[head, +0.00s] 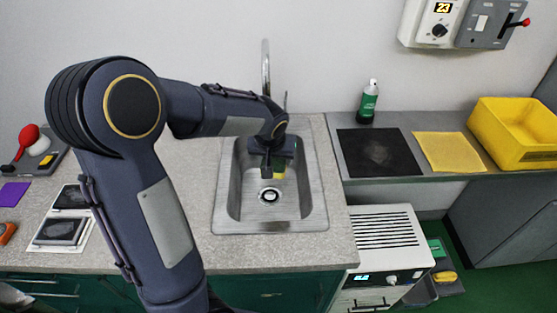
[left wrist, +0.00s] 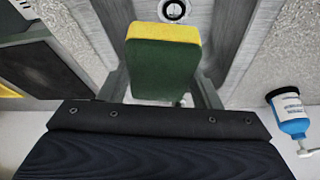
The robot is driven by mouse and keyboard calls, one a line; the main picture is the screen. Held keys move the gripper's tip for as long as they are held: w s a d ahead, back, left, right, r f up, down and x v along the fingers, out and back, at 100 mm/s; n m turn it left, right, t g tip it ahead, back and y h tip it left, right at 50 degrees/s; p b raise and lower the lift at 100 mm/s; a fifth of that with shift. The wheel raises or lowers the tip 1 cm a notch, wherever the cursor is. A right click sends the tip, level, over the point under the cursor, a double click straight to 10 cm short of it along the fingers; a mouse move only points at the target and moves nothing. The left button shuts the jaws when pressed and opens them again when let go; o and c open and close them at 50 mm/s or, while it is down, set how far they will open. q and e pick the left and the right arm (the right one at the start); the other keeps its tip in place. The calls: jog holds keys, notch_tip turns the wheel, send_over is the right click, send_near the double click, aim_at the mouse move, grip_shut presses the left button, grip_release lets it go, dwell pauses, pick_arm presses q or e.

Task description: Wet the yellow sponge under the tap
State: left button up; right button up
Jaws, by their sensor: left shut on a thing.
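The sponge (head: 280,173) is yellow with a dark green side. My left gripper (head: 274,158) is shut on it and holds it inside the steel sink (head: 232,205), above and behind the drain (head: 269,195). In the left wrist view the sponge (left wrist: 163,65) sits between the two fingers of my left gripper (left wrist: 163,90), green face toward the camera, yellow along its far edge. The tap (head: 265,70) rises behind the sink. My arm hides its lower part, and I cannot make out any water. My right gripper is not in view.
A blue bottle (left wrist: 290,113) shows in the left wrist view. The worktop (head: 180,235) around the sink is mostly clear.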

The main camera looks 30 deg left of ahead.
aim_at(284, 171)
pick_arm(q)
jog(key=shift+w+a+f, duration=0.1)
jog(key=shift+w+a, duration=0.45)
jog(key=shift+a, duration=0.2)
jog(key=shift+w+a+f+p, duration=0.15)
jog(key=shift+w+a+f, duration=0.05)
jog(key=shift+w+a, duration=0.45)
jog(key=shift+w+a+f+p, duration=0.2)
jog(key=shift+w+a, duration=0.25)
jog(key=shift+a, duration=0.25)
jog(key=shift+w+a+f+p, duration=0.1)
jog(key=shift+w+a+f, duration=0.1)
jog(key=shift+w+a, duration=0.45)
jog(key=shift+s, duration=0.1)
jog(key=shift+s+d+b, duration=0.3)
jog(key=shift+d+b, duration=0.05)
jog(key=shift+d, duration=0.05)
jog(key=shift+s+d+b, duration=0.75)
jog(key=shift+s+d, duration=0.35)
jog(key=shift+d, duration=0.25)
jog(key=shift+s+d+b, duration=0.7)
jog(key=shift+s+d, duration=0.4)
jog(key=shift+d, duration=0.2)
jog(key=shift+s+d+r+p, duration=0.3)
jog(key=shift+s+d+r, duration=0.5)
jog(key=shift+d+r, duration=0.2)
jog(key=shift+s+d+r+p, duration=0.25)
jog(key=shift+s+d+r, duration=0.5)
jog(key=shift+d+r, duration=0.25)
